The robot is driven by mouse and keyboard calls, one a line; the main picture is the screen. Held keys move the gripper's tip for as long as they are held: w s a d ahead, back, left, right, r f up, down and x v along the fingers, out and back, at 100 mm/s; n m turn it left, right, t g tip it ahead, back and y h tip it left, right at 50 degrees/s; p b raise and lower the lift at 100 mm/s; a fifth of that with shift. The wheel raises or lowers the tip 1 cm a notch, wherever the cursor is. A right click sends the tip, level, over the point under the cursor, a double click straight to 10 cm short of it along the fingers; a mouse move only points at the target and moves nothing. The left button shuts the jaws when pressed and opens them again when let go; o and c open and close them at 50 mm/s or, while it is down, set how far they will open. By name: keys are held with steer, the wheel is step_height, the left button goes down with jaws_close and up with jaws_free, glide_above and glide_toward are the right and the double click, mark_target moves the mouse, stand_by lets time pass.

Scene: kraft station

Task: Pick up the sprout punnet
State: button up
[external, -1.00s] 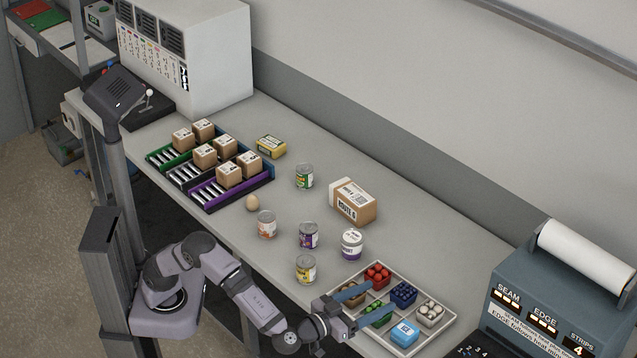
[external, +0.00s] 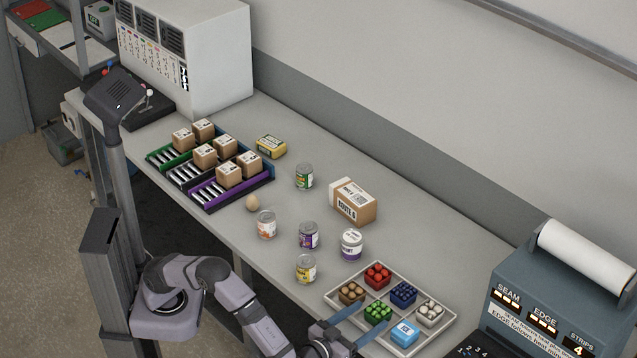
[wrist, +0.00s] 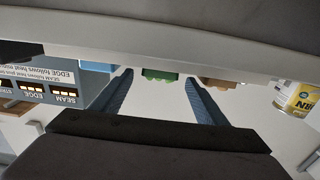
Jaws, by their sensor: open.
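The sprout punnet, which I take to be the one with green round contents (external: 378,313), sits in the front middle compartment of a pale divided tray (external: 432,338). My gripper (external: 374,320) is open and empty. Its two blue fingers reach toward the green punnet from the tray's front side, apart from each other. In the wrist view, which is upside down, the green punnet (wrist: 160,76) shows between the fingertips (wrist: 158,80), with most of it cut off by a pale band. I cannot tell whether the fingers touch the tray.
Red (external: 377,274), dark blue (external: 403,292), white (external: 430,313) and brown (external: 351,293) punnets and a light blue pack (external: 404,333) fill the other compartments. A yellow-labelled can (external: 306,269) stands left of the tray. The sealing machine (external: 540,305) is to the right.

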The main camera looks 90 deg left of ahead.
mark_target(371, 315)
steer(key=shift+p+x, duration=0.45)
steer(key=shift+x, duration=2.1)
steer(key=c, duration=1.1)
